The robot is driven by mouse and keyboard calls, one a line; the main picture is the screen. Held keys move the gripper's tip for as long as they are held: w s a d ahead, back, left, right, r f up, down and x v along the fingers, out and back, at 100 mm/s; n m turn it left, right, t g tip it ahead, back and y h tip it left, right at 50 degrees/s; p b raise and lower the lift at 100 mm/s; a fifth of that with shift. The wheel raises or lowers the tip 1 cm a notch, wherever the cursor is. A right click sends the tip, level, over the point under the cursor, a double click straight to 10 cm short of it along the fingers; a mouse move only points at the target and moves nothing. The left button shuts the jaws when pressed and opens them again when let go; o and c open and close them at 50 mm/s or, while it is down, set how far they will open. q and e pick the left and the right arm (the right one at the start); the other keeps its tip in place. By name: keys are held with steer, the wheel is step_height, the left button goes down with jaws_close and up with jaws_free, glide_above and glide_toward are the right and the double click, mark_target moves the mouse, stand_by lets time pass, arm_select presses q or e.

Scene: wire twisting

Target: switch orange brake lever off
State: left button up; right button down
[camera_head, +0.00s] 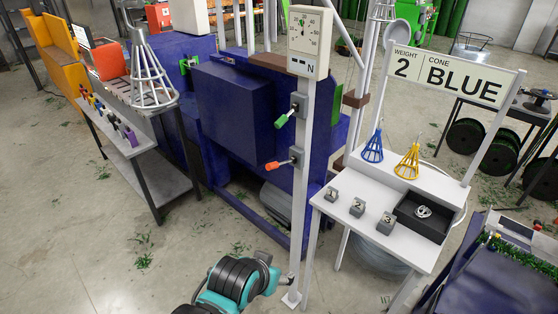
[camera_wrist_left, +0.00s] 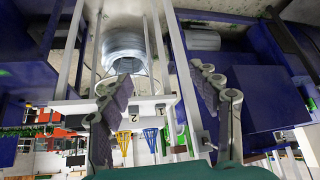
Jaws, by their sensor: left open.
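The orange lever (camera_head: 277,164) sticks out to the left, tilted slightly down, from a grey box (camera_head: 296,156) low on the white post (camera_head: 302,205). A green-tipped lever (camera_head: 284,118) is above it on the same post, pointing down and left. My left gripper (camera_wrist_left: 164,88) is open in the left wrist view, with its two dark ridged pads wide apart and nothing seen between them. I cannot make out the orange lever in that view. My right gripper is not in view.
A dial box (camera_head: 310,42) tops the post. A blue machine (camera_head: 238,105) stands behind it. To the right, a white table (camera_head: 345,182) holds numbered blocks, a blue cone (camera_head: 373,150), a yellow cone (camera_head: 408,163) and a black tray (camera_head: 443,206).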

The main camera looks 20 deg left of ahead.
arm_select(q)
steer(key=w+r+p, duration=0.1)
steer(key=r, duration=0.1)
steer(key=w+r+p, duration=0.1)
steer(key=r+p, duration=0.1)
steer(key=w+a+r+p, duration=0.1)
steer(key=r+p, duration=0.1)
steer(key=shift+r, duration=0.35)
jaws_close()
steer(key=w+a+r+m+p, duration=0.1)
steer(key=w+a+r+p, duration=0.3)
steer(key=w+r+p, duration=0.2)
steer(key=w+a+r+m+g+h+p, duration=0.1)
steer(key=w+a+r+p, duration=0.2)
steer(key=w+r+p, duration=0.4)
steer(key=w+a+r+m+g+p, duration=0.1)
steer(key=w+a+r+p, duration=0.3)
steer(key=p, duration=0.5)
step_height(320, 180, up, 3)
steer(key=w+m, duration=0.1)
steer(key=w, duration=0.1)
steer(key=shift+w+a+r+h+p, duration=0.15)
steer(key=shift+w+a+h+p, duration=0.2)
steer(key=shift+h+p, duration=0.05)
